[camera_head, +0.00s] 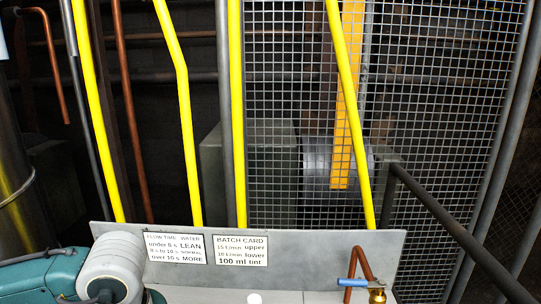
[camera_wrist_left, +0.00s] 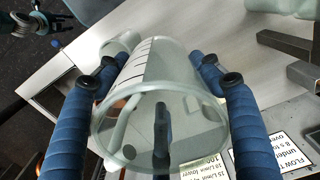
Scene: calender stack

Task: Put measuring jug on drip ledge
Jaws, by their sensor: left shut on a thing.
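The measuring jug (camera_wrist_left: 150,100) is a clear, pale cup with dark graduation lines. It fills the middle of the left wrist view, its open rim toward the camera. My left gripper (camera_wrist_left: 160,65) is shut on it, with blue padded fingers along both sides. In the head view only my left arm shows at the lower left; the jug and gripper are out of frame there. A dark jointed part at the upper left of the wrist view appears to be my right gripper (camera_wrist_left: 36,25); its jaws are unclear. I cannot clearly identify the drip ledge.
A grey backboard (camera_head: 330,262) carries a flow time sign (camera_head: 174,247) and a batch card (camera_head: 240,250). A copper tap (camera_head: 358,265) with a blue lever stands at its right. The pale worktop (camera_wrist_left: 190,22) lies behind the jug, with a dark metal bar (camera_wrist_left: 285,45) at right.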

